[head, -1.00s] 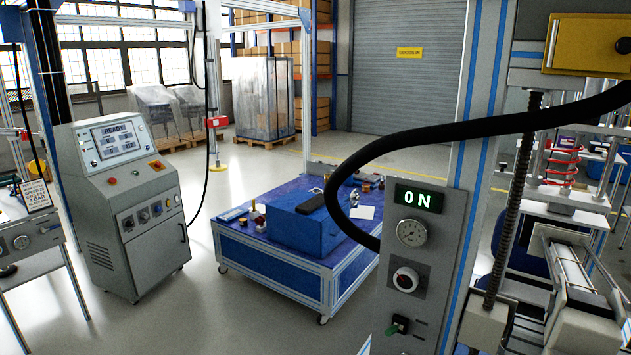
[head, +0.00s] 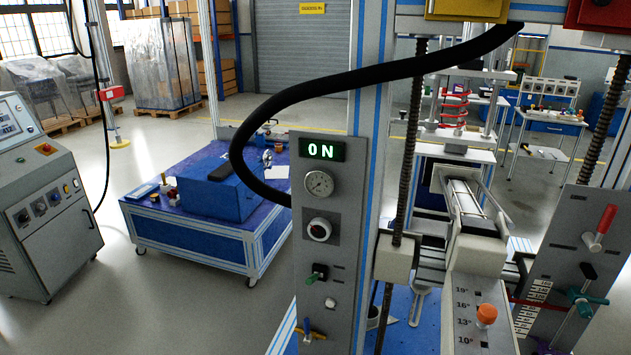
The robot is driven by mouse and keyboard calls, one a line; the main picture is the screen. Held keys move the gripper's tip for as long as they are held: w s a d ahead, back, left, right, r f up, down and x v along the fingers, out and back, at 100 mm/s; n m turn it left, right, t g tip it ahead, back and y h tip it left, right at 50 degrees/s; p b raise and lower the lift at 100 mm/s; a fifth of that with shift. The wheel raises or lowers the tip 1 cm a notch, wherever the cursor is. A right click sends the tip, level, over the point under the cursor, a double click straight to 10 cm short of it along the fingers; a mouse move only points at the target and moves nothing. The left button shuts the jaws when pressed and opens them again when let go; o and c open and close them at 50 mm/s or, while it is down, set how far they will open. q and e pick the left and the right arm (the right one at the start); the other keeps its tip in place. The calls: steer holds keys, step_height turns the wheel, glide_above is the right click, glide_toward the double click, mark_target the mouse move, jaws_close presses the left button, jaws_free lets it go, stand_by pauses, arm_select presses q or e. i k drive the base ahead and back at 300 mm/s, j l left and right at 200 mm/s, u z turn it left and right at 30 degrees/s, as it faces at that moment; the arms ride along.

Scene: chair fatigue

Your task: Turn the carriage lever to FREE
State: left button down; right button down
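No lever here carries a readable FREE label, so I cannot tell which one is the carriage lever. A red-handled lever (head: 600,228) stands tilted on a grey plate at the right. Below it is a green handle (head: 583,297) with a black knob above. A small green-handled switch (head: 317,273) sits on the grey control panel (head: 340,220), under the red-centred button and gauge. A yellow-handled lever (head: 311,330) is at the panel's bottom. Neither of my grippers shows in the head view.
The panel display (head: 322,150) reads ON. A thick black hose (head: 380,72) arcs across the machine. An orange knob (head: 487,314) sits beside an angle scale. A blue cart (head: 190,235) stands behind at the left, and a console (head: 45,190) at the far left. Open floor lies between them.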

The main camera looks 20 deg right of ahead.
mark_target(604, 226)
steer(key=z, duration=1.95)
steer(key=i+l+u, duration=0.2)
